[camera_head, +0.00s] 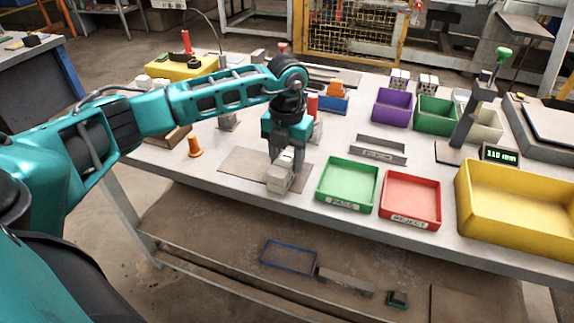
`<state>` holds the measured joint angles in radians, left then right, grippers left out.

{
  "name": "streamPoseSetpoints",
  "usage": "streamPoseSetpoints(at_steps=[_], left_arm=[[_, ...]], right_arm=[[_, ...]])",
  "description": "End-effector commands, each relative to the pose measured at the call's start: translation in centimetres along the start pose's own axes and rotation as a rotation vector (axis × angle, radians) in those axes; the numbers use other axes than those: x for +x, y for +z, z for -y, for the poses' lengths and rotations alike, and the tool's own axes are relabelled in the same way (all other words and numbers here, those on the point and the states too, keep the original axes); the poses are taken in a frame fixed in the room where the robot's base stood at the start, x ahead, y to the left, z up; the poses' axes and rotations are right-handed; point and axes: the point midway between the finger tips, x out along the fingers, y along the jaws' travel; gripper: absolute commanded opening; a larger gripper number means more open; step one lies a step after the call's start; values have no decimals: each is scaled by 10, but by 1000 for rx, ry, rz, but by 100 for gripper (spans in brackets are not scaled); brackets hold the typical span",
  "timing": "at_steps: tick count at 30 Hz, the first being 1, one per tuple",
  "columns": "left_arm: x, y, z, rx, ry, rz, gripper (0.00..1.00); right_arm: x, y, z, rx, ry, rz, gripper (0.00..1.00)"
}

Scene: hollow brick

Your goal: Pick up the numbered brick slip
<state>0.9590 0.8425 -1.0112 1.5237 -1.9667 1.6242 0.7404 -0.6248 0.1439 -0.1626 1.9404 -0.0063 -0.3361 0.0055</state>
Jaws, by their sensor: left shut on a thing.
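My left gripper (286,153) points down over a grey-brown mat (237,166) near the table's front edge. It is shut on a pale, block-shaped piece, the brick slip (279,181). The fingers cover part of the slip, and no number can be read on it. I cannot tell whether the slip touches the mat. My right gripper is not in view.
A green PASS tray (347,203) and a red REJECT tray (411,224) stand right of the mat. A large yellow bin (515,238) is further right. An orange cone (194,148) stands to the left. Purple (391,119) and green (436,131) bins stand behind.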

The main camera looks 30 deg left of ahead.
Motion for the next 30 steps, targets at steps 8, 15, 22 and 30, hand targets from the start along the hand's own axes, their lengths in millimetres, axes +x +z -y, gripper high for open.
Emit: streamPoseSetpoints(at_steps=[8, 15, 22, 30], left_arm=[[0, 0, 0, 0, 0, 1, 8], [-1, 0, 0, 0, -1, 2, 6], [-14, 1, 0, 0, -1, 4, 6], [-72, 2, 0, 0, -3, 9, 6]], right_arm=[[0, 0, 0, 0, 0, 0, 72], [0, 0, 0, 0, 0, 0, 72], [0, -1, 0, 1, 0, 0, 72], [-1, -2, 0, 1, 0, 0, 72]])
